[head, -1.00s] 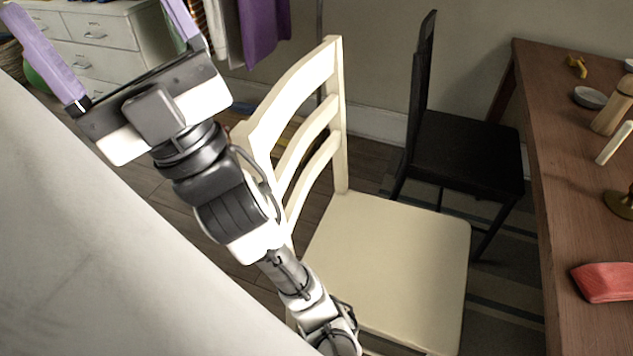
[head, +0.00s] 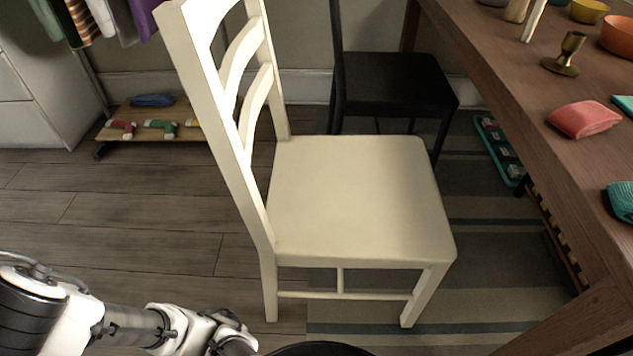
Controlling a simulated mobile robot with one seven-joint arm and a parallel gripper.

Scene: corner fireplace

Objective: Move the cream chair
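The cream chair (head: 350,200) stands upright in the middle of the head view. Its slatted back is on the left and its bare seat faces the wooden table on the right. Its front legs rest near the edge of the striped rug. Part of my arm shows at the lower left, in front of the chair and apart from it in the picture. My gripper is outside the view, so its fingers cannot be seen.
A black chair (head: 395,80) stands just behind the cream chair. The wooden table (head: 500,75) runs along the right, with several items on it. A low shoe rack (head: 160,133) stands by the back wall. Wooden floor (head: 140,225) is clear left of the chair.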

